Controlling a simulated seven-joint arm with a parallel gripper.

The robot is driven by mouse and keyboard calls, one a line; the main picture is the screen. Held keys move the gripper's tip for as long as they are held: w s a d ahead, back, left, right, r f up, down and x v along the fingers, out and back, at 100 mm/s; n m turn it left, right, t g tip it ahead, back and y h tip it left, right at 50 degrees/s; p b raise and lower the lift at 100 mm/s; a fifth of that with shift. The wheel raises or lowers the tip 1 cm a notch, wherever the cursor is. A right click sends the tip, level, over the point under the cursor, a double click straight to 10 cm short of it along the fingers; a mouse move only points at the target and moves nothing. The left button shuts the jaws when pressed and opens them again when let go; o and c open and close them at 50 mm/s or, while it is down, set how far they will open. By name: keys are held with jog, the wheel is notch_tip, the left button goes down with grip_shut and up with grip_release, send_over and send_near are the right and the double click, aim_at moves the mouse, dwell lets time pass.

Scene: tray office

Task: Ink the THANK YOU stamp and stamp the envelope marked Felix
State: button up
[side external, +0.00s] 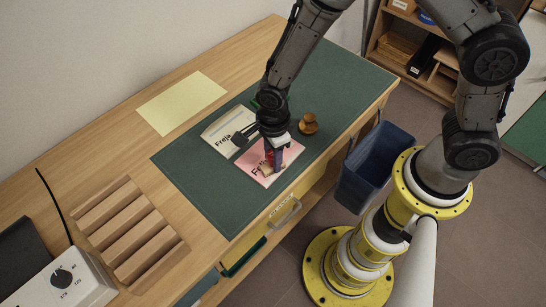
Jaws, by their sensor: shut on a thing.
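My gripper (272,157) points down over a pink envelope (284,163) on the green desk mat. It is shut on a wooden stamp (266,170), mostly hidden by the fingers. The stamp is at the pink envelope; I cannot tell whether it touches the paper, and its wording cannot be read. The writing on the pink envelope starts with "F" and is partly hidden by the gripper and stamp. A cream envelope (218,131) marked "Freja" lies beside it, to the upper left. No ink pad can be made out clearly.
A round wooden stamp-like object (308,125) stands right of my gripper. The green mat (200,178) is clear at left and front. A yellow sheet (182,103), a slatted wooden rack (132,228) and a white box with a dial (62,278) lie left. A blue bin (372,168) stands right.

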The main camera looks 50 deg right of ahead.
jog(key=shift+r, duration=3.3)
